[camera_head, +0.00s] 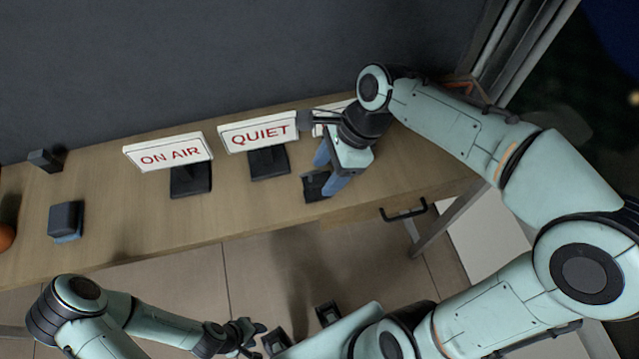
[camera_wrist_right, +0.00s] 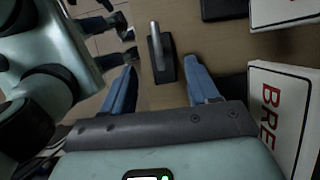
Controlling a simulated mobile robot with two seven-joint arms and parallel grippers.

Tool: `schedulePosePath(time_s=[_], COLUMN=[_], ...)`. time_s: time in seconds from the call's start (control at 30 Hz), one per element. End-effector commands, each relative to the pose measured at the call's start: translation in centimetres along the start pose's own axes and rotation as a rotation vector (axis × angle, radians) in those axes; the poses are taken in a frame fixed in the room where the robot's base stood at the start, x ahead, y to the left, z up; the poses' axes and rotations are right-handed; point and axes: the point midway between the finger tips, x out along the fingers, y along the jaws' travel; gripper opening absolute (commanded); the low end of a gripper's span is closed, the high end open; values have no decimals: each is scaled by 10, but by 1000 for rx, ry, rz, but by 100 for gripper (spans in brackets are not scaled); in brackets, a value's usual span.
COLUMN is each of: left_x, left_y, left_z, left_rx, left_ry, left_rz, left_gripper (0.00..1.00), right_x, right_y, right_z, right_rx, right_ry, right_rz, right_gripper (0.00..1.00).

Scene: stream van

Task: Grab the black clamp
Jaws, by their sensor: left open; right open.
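The black clamp (camera_head: 314,187) lies near the front edge of the table, in front of the signs. In the right wrist view the clamp (camera_wrist_right: 165,72) shows a black base with a grey bar along it. My right gripper (camera_head: 327,174) is open above it, with its blue fingers either side of the clamp. In the right wrist view the gripper (camera_wrist_right: 160,80) has the clamp in the gap, a little ahead of the fingertips, and contact is not visible. My left gripper (camera_head: 254,336) is open and empty, low in front of the table.
The wooden table (camera_head: 115,235) carries an ON AIR sign (camera_head: 168,153) and a QUIET sign (camera_head: 258,132) on black stands. A third sign (camera_wrist_right: 280,110) stands close beside the right gripper. A dark block (camera_head: 66,218) and an orange ball (camera_head: 6,237) sit at the left.

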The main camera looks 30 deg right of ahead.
Motion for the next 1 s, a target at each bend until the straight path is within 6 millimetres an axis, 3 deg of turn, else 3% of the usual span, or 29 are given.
schedulePosePath(time_s=[0.23, 0.57, 0.73, 0.77, 1.0], left_x=[5, 6, 5, 5, 5], left_y=[-2, -2, -2, -2, -2], left_z=[2, 2, 2, 2, 2], left_rx=[-1, -1, -1, -1, -1], left_ry=[-2, -2, -3, -2, -2], left_rz=[-1, -1, -1, -1, -1], left_gripper=[43, 43, 43, 43, 43], right_x=[38, 44, 44, 44, 43], right_y=[-3, -4, -4, -4, -4], right_z=[-2, -1, -1, -1, -1], right_rx=[0, 0, 0, 0, 0], right_ry=[1, 0, 0, 0, -1], right_rz=[4, 1, 0, 0, -1], right_gripper=[60, 60, 4, 0, 0])
